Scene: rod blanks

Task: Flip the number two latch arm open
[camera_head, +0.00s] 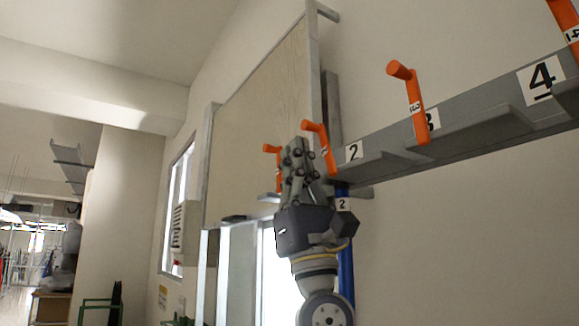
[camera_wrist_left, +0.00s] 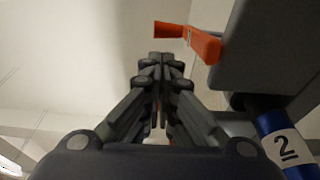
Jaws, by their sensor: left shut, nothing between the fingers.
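The number two latch arm is an orange bar (camera_head: 325,148) with a short peg at its top, next to the "2" label (camera_head: 354,151) on the grey rail. It stands nearly upright, leaning a little. My left gripper (camera_head: 297,146) is shut and empty, just left of this latch arm, with its fingers pointing up. In the left wrist view the closed fingertips (camera_wrist_left: 160,60) lie left of and below an orange latch arm (camera_wrist_left: 203,42). I cannot tell if they touch. A blue rod (camera_head: 345,262) labelled 2 hangs below the rail, partly behind my wrist. My right gripper is not seen.
The grey rail (camera_head: 462,128) runs to the upper right along the wall. It carries latch arm 3 (camera_head: 417,112) and latch arm 4 (camera_head: 566,22). Another orange latch arm (camera_head: 278,165) stands left of my gripper. A framed board (camera_head: 258,115) is behind.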

